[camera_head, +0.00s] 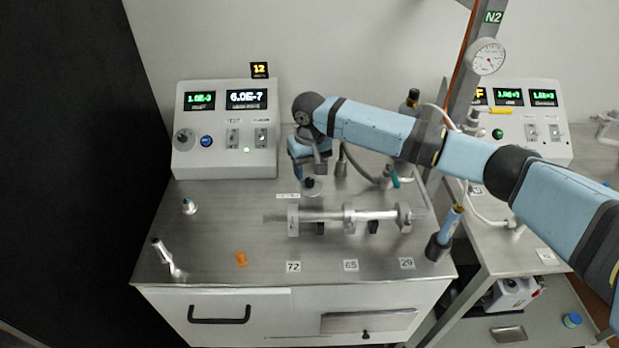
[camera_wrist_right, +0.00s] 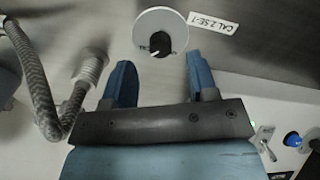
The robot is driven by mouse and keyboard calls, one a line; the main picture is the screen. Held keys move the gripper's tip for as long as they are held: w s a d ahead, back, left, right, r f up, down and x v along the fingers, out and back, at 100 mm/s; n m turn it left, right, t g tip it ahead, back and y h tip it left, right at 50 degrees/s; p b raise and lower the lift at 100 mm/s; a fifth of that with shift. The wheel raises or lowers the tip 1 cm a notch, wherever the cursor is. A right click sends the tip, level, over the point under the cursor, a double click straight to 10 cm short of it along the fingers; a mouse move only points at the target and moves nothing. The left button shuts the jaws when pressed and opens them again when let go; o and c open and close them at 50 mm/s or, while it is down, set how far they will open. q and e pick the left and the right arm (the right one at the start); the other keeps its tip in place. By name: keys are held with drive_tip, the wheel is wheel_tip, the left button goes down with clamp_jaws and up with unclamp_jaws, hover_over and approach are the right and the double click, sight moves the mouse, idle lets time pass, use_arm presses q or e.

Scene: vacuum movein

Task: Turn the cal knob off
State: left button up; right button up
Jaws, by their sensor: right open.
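The cal knob (camera_wrist_right: 161,42) is a small black knob with a white pointer mark, set on a round pale dial disc (camera_wrist_right: 150,22). A label reading "CAL 2.5E-7" (camera_wrist_right: 213,23) is beside it. In the wrist view the pointer mark is toward the lower left of the knob. In the head view the knob (camera_head: 310,184) is on the steel bench top, just below my right gripper (camera_head: 312,168). In the wrist view my right gripper (camera_wrist_right: 160,78) is open and empty. Its two blue fingers are apart, one toward each side of the knob, not touching it. My left gripper is not in view.
A control box (camera_head: 223,165) with green and white displays stands at the back left. A metal tube assembly (camera_head: 345,216) lies in front of the knob. A braided hose (camera_wrist_right: 42,80) runs close to the gripper. The bench's front left holds small loose parts, including an orange piece (camera_head: 241,258).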

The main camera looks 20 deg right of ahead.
sight(310, 180)
drive_tip(key=shift+f, duration=1.85)
drive_tip(key=c, duration=0.9)
